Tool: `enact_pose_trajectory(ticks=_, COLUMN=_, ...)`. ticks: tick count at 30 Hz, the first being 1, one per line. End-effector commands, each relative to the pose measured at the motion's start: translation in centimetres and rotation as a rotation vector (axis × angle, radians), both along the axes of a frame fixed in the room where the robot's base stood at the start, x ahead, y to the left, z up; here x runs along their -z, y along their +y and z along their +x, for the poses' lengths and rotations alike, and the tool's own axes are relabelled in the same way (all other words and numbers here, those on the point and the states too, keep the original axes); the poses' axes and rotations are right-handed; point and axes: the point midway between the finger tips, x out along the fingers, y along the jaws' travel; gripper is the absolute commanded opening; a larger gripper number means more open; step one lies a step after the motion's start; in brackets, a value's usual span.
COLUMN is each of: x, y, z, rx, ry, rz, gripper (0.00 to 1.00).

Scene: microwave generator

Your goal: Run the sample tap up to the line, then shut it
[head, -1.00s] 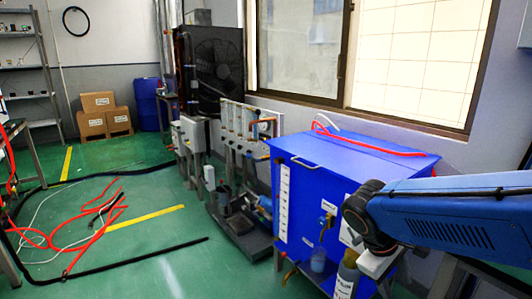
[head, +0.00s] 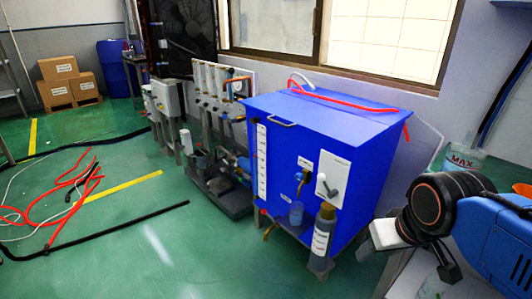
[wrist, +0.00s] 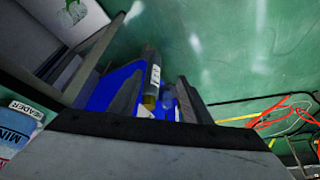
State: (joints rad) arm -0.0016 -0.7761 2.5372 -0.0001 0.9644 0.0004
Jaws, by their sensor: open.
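A blue tank (head: 370,140) stands below the window. My gripper (wrist: 160,98) is open and empty. In the wrist view its dark fingers frame the cup and a grey labelled cylinder from a distance. In the head view my wrist is right of the tank, apart from it, and the fingertips are not clear.
The grey labelled cylinder (head: 322,237) stands in front of the tank, beside the cup. A clear container marked MAX (head: 464,160) is at right, behind my arm. A pump rig (head: 225,180) stands left of the tank. Red hoses (head: 75,190) lie on the open green floor.

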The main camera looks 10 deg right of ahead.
Motion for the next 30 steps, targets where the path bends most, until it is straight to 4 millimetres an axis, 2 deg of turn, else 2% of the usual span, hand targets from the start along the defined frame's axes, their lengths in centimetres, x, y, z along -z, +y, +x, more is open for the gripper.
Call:
enact_pose_trajectory(ticks=17, x=0.1, y=0.0, z=0.1, rx=-0.014, ry=0.012, rz=-0.011, gripper=0.45)
enact_pose_trajectory(ticks=23, x=0.8, y=-0.5, z=1.3, rx=-0.13, ry=0.113, rz=-0.112, gripper=0.45)
enact_pose_trajectory(ticks=30, x=1.9, y=-1.4, z=3.7, rx=-0.357, ry=0.294, rz=-0.313, gripper=0.45)
